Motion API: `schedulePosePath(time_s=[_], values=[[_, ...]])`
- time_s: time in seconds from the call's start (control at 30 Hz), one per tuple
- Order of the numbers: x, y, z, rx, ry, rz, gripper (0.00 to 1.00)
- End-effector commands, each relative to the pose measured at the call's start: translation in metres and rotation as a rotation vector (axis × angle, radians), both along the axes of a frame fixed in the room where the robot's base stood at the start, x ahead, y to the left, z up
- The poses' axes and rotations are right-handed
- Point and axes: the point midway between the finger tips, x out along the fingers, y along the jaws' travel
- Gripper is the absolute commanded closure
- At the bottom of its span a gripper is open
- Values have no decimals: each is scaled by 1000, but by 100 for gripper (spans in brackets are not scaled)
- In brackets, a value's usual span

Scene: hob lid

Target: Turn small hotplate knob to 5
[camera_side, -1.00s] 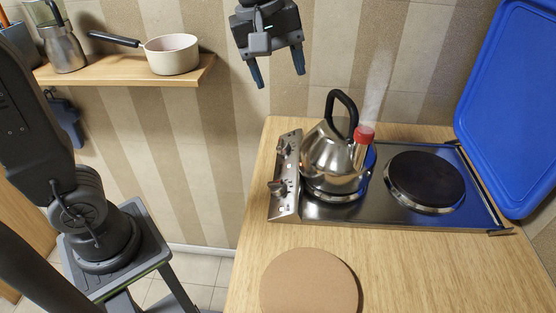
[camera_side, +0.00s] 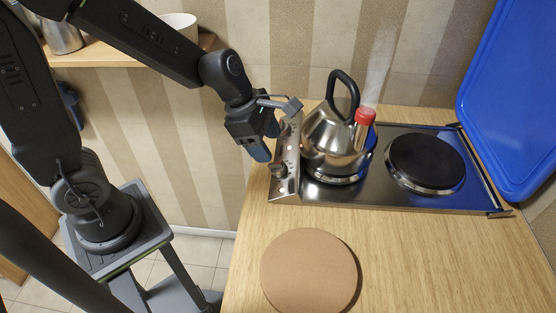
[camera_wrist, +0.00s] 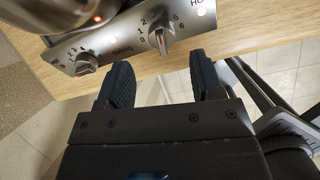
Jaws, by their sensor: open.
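The hob's control panel (camera_side: 287,165) carries two metal knobs. The nearer knob (camera_side: 278,170) shows in the wrist view (camera_wrist: 160,40) with a printed scale of digits around it, including 5 and 6; its exact setting is hard to read. The other knob (camera_wrist: 85,64) sits to its left there. Which knob serves the small hotplate is not clear. My gripper (camera_side: 258,151) is open and empty beside the panel. In the wrist view its blue fingertips (camera_wrist: 162,80) are spread on either side of the nearer knob's line, short of it and apart from it.
A steaming steel kettle (camera_side: 328,142) with a red spout cap stands on the left hotplate, close to the panel. The right hotplate (camera_side: 427,162) is bare. A blue lid (camera_side: 515,100) stands raised at the right. A round cork mat (camera_side: 310,270) lies on the wooden counter (camera_side: 420,260).

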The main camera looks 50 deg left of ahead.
Motion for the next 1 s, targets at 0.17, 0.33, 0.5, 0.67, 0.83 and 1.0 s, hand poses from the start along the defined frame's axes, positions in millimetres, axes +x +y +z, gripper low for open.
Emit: schedulePosePath(time_s=[0.17,0.33,0.5,0.67,0.83,1.0], values=[[9,-10,-35,2,8,-2,40],[15,-15,-48,-1,3,-3,40],[17,-16,-56,1,2,-2,40],[18,-16,-59,3,1,-2,40],[18,-16,-58,3,0,-3,40],[18,-16,-58,3,0,-3,54]])
